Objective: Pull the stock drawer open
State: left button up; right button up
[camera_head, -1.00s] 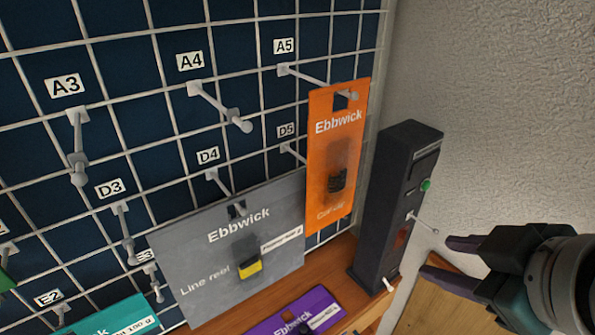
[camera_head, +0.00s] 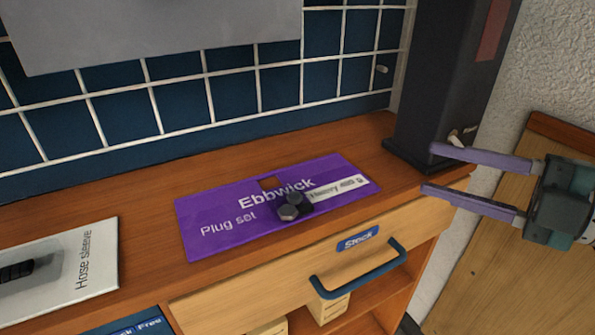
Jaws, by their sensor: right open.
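The stock drawer (camera_head: 240,295) is a light wooden front under the counter, with a blue "Stock" label (camera_head: 357,239) and a dark blue bar handle (camera_head: 358,274). Its front looks flush with the counter edge, so it appears closed. My right gripper (camera_head: 428,169) is open and empty, with two purple-grey fingers pointing left. It is up and to the right of the handle, in front of the black post's base, and apart from the handle. My left gripper is not in view.
A purple "Plug set" card (camera_head: 235,213) lies on the wooden counter (camera_head: 140,205) above the drawer. A white "Hose sleeve" card (camera_head: 85,262) lies at left. A black post (camera_head: 455,75) stands at the counter's right end. Small boxes (camera_head: 328,308) sit on a shelf below the drawer.

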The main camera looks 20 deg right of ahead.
aim_at(369, 273)
jog(key=s+f+n+g+y+b, duration=0.2)
jog(key=f+n+b, duration=0.1)
jog(key=f+b, duration=0.35)
jog(key=s+f+n+g+y+b, duration=0.25)
jog(key=f+b, duration=0.25)
jog(key=f, duration=0.3)
jog(key=shift+t, duration=0.25)
jog(key=b+x, duration=0.2)
jog(key=x, duration=0.7)
jog(key=shift+w+a+f, duration=0.15)
jog(key=shift+a+f, duration=0.1)
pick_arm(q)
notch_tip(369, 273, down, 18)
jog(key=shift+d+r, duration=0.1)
pick_arm(e)
jog(key=shift+c, duration=0.2)
grip_shut()
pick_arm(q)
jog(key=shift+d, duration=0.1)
